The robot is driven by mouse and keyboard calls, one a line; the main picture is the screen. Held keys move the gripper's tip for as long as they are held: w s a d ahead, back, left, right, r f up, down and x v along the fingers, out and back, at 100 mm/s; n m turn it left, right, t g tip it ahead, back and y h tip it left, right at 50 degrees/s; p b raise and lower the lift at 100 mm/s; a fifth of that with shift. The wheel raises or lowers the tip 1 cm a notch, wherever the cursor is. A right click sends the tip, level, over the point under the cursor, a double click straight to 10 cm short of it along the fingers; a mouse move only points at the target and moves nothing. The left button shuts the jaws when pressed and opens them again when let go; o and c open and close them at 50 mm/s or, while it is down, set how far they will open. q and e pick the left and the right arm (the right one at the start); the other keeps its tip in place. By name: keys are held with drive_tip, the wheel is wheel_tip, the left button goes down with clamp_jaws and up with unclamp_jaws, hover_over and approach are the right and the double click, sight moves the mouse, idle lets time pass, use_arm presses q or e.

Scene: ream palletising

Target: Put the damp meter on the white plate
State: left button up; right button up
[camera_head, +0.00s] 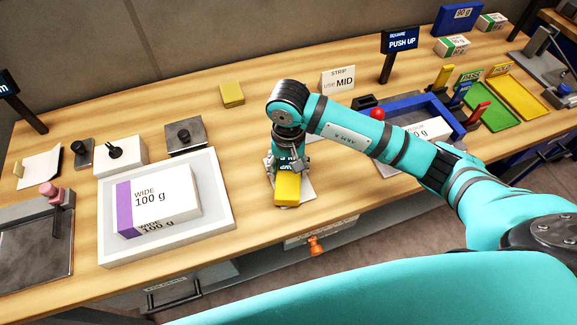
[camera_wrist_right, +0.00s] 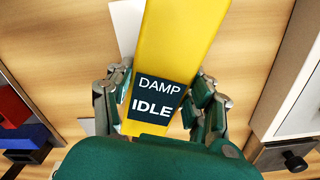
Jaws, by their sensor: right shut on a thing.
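The damp meter (camera_head: 287,189) is a yellow block with a dark face; in the right wrist view its screen (camera_wrist_right: 155,98) reads "DAMP IDLE". My right gripper (camera_head: 288,168) points down and is shut on the meter, with a finger on each side. A thin white plate (camera_head: 306,188) lies on the bench beneath the gripper and meter. Its edge also shows in the right wrist view (camera_wrist_right: 127,27). The meter is over or on this plate; I cannot tell whether it touches. My left gripper is not in view.
A white tray (camera_head: 222,214) with "WIDE 100 g" reams (camera_head: 165,200) stands left of the gripper. A blue tray (camera_head: 447,112) with a ream is to the right. A yellow block (camera_head: 232,94) lies behind. The bench's front edge is close to the plate.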

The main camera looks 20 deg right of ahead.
sight(289, 167)
drive_tip(key=shift+f+b, duration=0.4)
drive_tip(key=o, duration=1.5)
wheel_tip(289, 167, up, 12)
drive_tip(key=shift+r, duration=0.1)
